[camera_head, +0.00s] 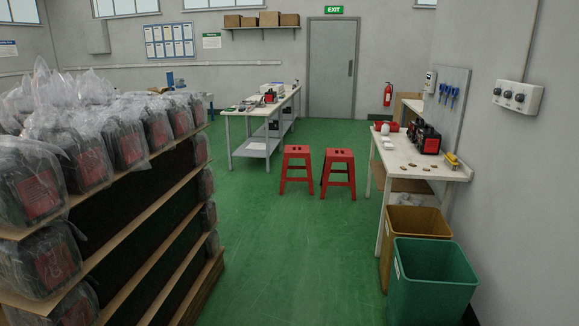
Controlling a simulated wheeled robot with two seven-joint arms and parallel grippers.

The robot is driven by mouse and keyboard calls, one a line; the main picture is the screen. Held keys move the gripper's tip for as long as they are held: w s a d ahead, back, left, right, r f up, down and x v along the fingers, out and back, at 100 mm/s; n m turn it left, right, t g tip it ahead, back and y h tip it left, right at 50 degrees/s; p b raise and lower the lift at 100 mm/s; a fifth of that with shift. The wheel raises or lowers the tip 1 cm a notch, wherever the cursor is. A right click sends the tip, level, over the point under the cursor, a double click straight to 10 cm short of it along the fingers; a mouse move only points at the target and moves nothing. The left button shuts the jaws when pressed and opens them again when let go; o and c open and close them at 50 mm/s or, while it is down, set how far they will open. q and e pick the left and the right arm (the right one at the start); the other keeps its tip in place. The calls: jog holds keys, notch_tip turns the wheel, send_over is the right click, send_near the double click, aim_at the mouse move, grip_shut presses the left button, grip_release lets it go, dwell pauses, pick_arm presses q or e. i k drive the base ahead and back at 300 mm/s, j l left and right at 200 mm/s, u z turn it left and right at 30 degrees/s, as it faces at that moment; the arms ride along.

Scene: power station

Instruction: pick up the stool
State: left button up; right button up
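Two red stools stand upright side by side on the green floor near the middle of the head view. The left stool (297,151) is next to the white workbench. The right stool (339,155) is nearer the right-hand workbench. Both have small dark slots in the seat and nothing on top. They are well ahead of me, across open floor. Neither of my grippers shows in this view.
A shelf rack (150,235) with several bagged items fills the left. A right workbench (405,165) holds devices, with a brown bin (410,222) and a green bin (432,280) in front. A white workbench (255,125) stands behind. The green floor (290,250) between is clear.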

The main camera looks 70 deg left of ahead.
aim_at(297, 168)
jog(key=u, duration=2.3)
